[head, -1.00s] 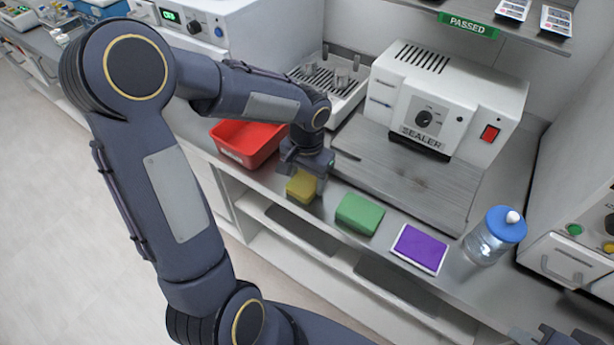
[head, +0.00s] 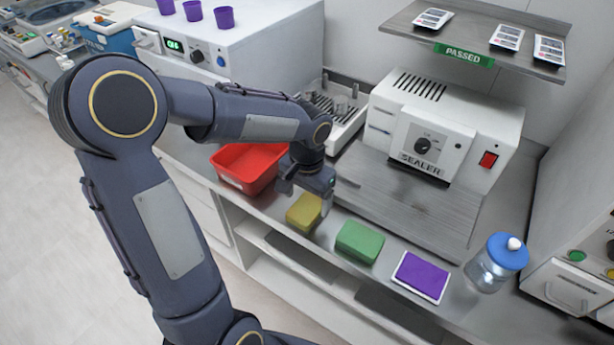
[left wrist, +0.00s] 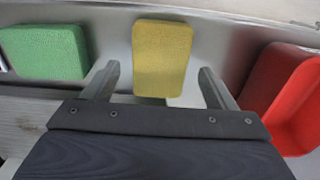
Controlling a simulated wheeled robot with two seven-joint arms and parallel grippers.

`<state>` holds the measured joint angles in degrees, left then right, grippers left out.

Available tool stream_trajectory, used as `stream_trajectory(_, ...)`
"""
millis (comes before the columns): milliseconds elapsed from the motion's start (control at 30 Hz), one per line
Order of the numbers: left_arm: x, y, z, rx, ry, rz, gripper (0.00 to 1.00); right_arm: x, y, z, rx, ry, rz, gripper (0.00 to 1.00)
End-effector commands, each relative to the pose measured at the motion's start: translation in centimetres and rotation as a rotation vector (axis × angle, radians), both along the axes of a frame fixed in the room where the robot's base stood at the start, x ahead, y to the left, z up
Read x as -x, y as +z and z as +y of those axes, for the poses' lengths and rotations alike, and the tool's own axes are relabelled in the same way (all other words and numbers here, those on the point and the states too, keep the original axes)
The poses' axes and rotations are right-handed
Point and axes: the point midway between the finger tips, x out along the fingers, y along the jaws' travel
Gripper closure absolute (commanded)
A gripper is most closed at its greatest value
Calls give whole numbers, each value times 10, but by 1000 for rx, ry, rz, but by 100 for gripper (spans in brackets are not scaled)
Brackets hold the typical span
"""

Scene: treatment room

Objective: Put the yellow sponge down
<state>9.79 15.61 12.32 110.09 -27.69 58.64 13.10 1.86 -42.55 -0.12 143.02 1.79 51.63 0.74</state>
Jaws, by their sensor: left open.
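The yellow sponge (head: 304,212) lies on the metal counter, between the red bin and the green sponge. In the left wrist view the yellow sponge (left wrist: 161,58) sits ahead of and between the two spread fingers, with a gap on each side. My left gripper (head: 308,195) is open and empty, just above and behind the sponge; the fingers also show in the left wrist view (left wrist: 160,85). My right gripper is not clearly visible in these views.
The red bin (head: 229,178) stands left of the yellow sponge. The green sponge (head: 360,241) and a purple pad (head: 420,275) lie to the right, then a blue-lidded jar (head: 488,267). The sealer (head: 440,120) stands behind. The counter's front edge is close.

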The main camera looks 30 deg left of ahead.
Motion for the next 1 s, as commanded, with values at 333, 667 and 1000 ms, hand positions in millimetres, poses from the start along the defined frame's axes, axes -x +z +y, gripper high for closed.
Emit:
stream_trajectory(333,-1,73,0,0,-1,-5,21,0,3,0,0,0,0,100)
stream_trajectory(667,26,102,0,34,20,-54,21,0,3,0,0,0,0,100)
stream_trajectory(1000,140,96,-24,275,159,-341,21,0,3,0,0,0,0,100)
